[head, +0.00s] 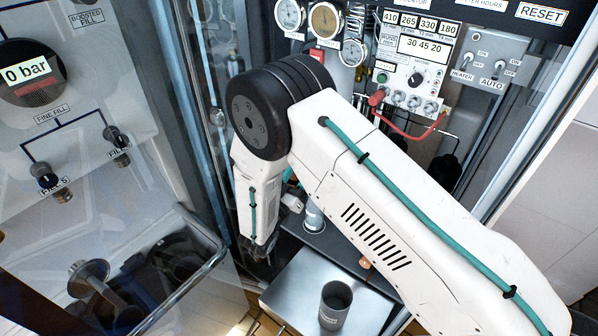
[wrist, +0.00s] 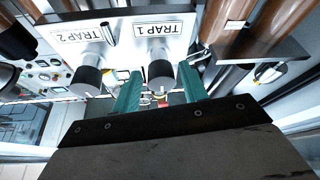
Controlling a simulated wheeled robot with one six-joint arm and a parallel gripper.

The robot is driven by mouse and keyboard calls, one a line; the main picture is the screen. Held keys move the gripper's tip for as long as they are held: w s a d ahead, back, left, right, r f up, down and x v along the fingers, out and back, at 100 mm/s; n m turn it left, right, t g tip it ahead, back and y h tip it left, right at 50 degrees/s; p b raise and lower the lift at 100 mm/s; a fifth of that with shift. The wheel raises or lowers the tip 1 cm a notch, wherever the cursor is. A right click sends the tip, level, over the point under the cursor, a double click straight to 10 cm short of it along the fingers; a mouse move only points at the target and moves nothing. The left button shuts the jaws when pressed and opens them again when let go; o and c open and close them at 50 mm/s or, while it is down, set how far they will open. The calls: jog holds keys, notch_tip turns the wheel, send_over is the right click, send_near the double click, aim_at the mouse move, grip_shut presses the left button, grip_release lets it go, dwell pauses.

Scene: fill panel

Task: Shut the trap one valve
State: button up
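In the wrist view the trap one valve (wrist: 160,72) is a grey knob with a dark end, below a label reading TRAP 1 that appears upside down. My gripper (wrist: 161,80) has two teal fingers, spread apart, one on each side of this knob. Gaps show between the knob and the fingers, so it does not look gripped; how deep the knob sits between them I cannot tell. A similar trap two knob (wrist: 90,72) is to the left. In the head view my arm hides the valve and most of my gripper.
Brown pipes (wrist: 228,25) and a dark bracket (wrist: 258,50) lie right of the trap one knob. In the head view a dark cup (head: 335,300) stands on a metal tray (head: 290,295) below my arm. A gauge and switch panel (head: 415,60) is behind.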

jog(key=shift+o, duration=0.2)
jog(key=shift+s+a, duration=0.1)
jog(key=v, duration=0.7)
jog(key=shift+s, duration=0.25)
jog(key=shift+a+f, duration=0.1)
jog(key=shift+f, duration=0.1)
